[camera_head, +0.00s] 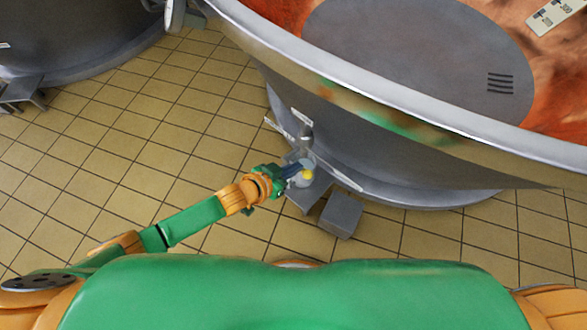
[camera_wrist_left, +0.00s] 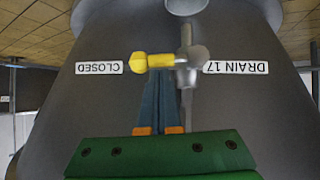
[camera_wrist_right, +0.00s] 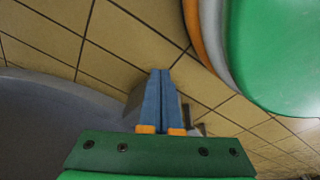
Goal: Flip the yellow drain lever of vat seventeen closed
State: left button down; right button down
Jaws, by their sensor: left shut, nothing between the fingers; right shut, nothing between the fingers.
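The yellow drain lever (camera_head: 307,175) is on the grey drain fitting low on the front of the big vat (camera_head: 375,155). In the left wrist view the lever (camera_wrist_left: 142,62) points from its metal hub (camera_wrist_left: 187,62) toward a label reading CLOSED (camera_wrist_left: 99,68). A label reading DRAIN 17 (camera_wrist_left: 236,68) is on the other side. My left gripper (camera_head: 298,168) is shut and empty, its fingertips (camera_wrist_left: 162,76) right at the lever; I cannot tell whether they touch it. My right gripper (camera_wrist_right: 161,74) is shut and empty, away from the lever, seen only in its wrist view.
A grey box (camera_head: 341,215) stands on the tiled floor (camera_head: 130,170) just right of the drain. The vat's wide rim (camera_head: 380,90) overhangs above. Another dark vat (camera_head: 75,40) stands at the back left. The floor to the left is open.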

pick_arm(q)
jog(key=shift+s+f, duration=0.25)
jog(key=shift+f, duration=0.3)
